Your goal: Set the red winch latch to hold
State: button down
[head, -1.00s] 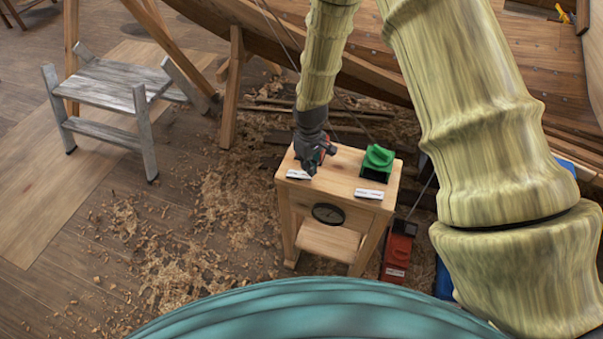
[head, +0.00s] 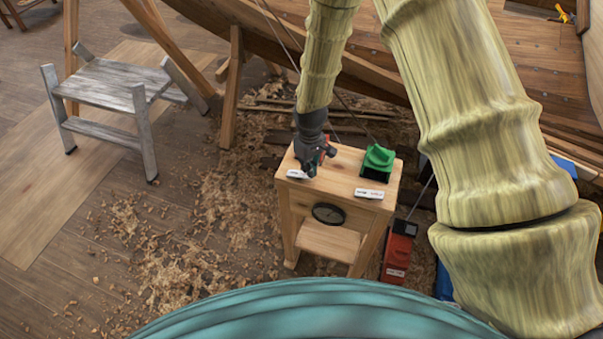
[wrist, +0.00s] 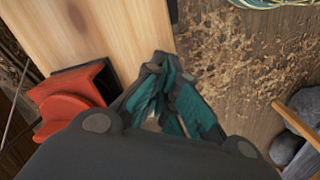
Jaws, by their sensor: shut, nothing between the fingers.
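The red winch latch (wrist: 68,100) shows at the left in the wrist view, on a dark base on the wooden stand (wrist: 95,35). In the head view my gripper and wrist cover most of it. My gripper (wrist: 165,105) is shut and empty, to the right of the red latch, over the stand's edge in the wrist view. The two look apart there. In the head view my gripper (head: 311,165) is low at the left of the stand top (head: 340,172). The latch's setting cannot be read.
A green latch (head: 378,160) stands on the right of the stand top. White labels (head: 298,174) (head: 368,194) lie along its front edge. A dark round dial (head: 328,213) is on the front. A red box (head: 397,252) stands right of the stand, a grey step stool (head: 110,85) far left.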

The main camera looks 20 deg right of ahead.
jog(key=shift+f+b, duration=0.55)
jog(key=shift+f, duration=0.6)
dwell(0.9)
jog(key=shift+r, duration=0.1)
jog(key=shift+r+p, duration=2.2)
jog(key=shift+r, duration=1.25)
jog(key=shift+f, duration=0.15)
jog(key=s+d+f+m+b, duration=0.15)
jog(key=s+f+b, duration=0.25)
jog(key=s+f, duration=1.1)
jog(key=s+d+f+m+b, duration=0.1)
jog(key=s+f, duration=0.3)
jog(key=s, duration=0.6)
jog(key=s+d+f+m+b, duration=0.1)
jog(key=s+f+m+b, duration=0.2)
jog(key=s, duration=0.8)
jog(key=shift+s+d+f+b, duration=0.15)
jog(key=shift+d+f+b, duration=0.15)
jog(key=shift+f+b, duration=0.2)
